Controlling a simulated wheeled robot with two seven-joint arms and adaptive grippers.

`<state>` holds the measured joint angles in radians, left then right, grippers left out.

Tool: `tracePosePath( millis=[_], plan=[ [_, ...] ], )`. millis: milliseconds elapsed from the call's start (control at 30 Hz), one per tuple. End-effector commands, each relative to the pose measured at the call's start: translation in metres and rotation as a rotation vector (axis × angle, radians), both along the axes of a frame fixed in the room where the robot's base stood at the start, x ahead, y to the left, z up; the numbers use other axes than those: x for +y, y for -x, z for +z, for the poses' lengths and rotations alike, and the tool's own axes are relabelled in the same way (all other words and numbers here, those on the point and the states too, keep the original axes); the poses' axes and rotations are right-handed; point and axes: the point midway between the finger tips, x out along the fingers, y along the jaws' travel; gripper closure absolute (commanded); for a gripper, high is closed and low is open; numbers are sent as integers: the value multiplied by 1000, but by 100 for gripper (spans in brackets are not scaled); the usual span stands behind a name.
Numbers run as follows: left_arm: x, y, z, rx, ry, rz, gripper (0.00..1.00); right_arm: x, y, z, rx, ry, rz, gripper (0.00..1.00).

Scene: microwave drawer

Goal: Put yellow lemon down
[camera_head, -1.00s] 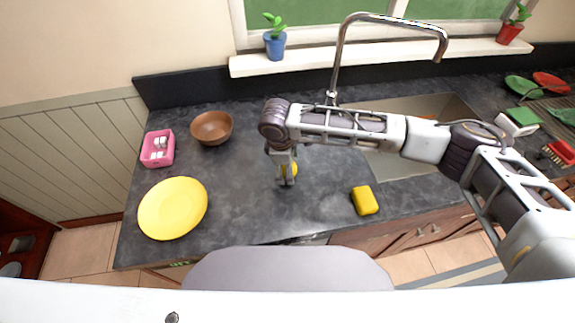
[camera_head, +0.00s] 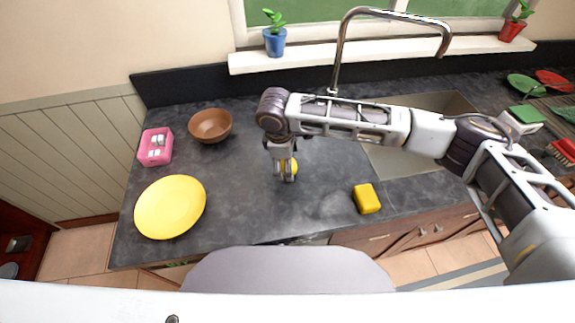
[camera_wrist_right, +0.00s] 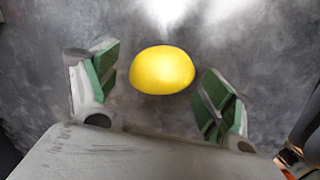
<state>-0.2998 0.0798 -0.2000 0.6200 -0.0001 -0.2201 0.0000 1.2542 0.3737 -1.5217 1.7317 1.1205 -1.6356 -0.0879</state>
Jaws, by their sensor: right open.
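The yellow lemon (camera_head: 291,165) is at the middle of the dark countertop (camera_head: 240,190), partly hidden behind my right gripper (camera_head: 284,178). In the right wrist view the lemon (camera_wrist_right: 162,70) lies between and just beyond the two green-padded fingertips of my right gripper (camera_wrist_right: 155,90). The fingers are spread apart, with clear gaps on both sides of the lemon. It appears to rest on the counter. My left gripper is not in view.
A yellow plate (camera_head: 170,207) lies to the left, with a brown bowl (camera_head: 210,125) and a pink holder (camera_head: 155,147) behind it. A yellow sponge (camera_head: 366,198) lies to the right, near the sink (camera_head: 400,165). The counter between plate and sponge is clear.

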Motion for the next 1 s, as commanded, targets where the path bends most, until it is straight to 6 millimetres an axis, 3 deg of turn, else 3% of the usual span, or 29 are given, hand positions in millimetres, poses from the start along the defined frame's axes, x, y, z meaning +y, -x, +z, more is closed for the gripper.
tracePosePath(
  millis=[600,800,1000],
  plan=[
    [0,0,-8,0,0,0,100,13,7,91,-2,0,2,18],
    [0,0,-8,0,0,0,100,15,10,111,0,-1,1,18],
    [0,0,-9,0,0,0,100,16,10,118,0,1,1,18]
  ],
)
